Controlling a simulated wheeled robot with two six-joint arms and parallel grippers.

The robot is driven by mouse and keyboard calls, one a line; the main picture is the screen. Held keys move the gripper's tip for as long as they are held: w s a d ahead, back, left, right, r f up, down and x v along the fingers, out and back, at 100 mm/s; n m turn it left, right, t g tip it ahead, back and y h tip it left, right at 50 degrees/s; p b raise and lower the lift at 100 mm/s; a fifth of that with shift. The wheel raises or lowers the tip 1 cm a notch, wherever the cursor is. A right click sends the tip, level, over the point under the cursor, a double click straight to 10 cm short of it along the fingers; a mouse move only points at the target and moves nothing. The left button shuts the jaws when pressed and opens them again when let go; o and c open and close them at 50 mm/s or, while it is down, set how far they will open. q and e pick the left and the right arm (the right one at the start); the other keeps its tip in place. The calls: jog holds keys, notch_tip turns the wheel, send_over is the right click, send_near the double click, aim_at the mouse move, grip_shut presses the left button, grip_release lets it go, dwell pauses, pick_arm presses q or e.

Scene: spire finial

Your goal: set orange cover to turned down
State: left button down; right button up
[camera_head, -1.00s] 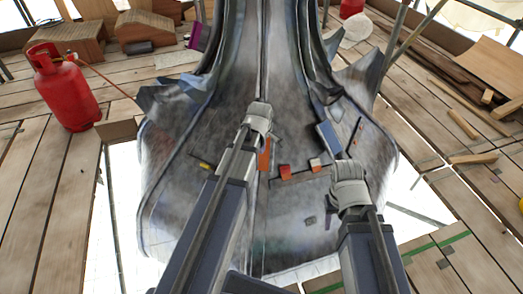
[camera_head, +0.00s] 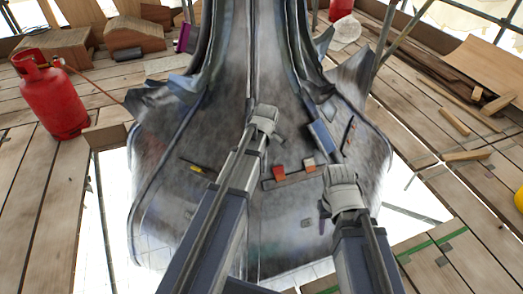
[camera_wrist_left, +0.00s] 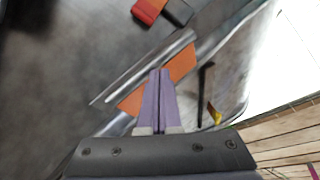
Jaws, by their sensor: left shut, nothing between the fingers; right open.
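The orange cover (camera_wrist_left: 182,62) shows in the left wrist view as a flat orange strip beside a grey metal ridge on the spire's skirt. My left gripper (camera_wrist_left: 160,74) is shut and empty, its purple fingers lying across the middle of the strip in that view. I cannot tell whether they touch it. In the head view the left gripper (camera_head: 265,112) is over the central seam and the cover is hidden behind it and its arm. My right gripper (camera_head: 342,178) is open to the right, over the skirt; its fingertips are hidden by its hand.
A blue-grey plate (camera_head: 325,135) is on the right. A red gas bottle (camera_head: 50,96) stands at left on the planks. Bright gaps flank the grey skirt (camera_head: 190,225).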

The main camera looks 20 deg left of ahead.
pick_arm(q)
jog(key=shift+w+d+f, duration=0.1)
jog(key=shift+d, duration=0.05)
jog(key=w+d+f+n+y+b, duration=0.1)
jog(key=y+b, duration=0.1)
jog(key=w+f+n+g+y+b, duration=0.1)
jog(key=w+y+b, duration=0.1)
jog(key=shift+d+f+n+g, duration=0.25)
jog(key=shift+d+n+g, duration=0.05)
jog(key=shift+d+n, duration=0.1)
jog(key=shift+d+f, duration=0.1)
dwell(0.6)
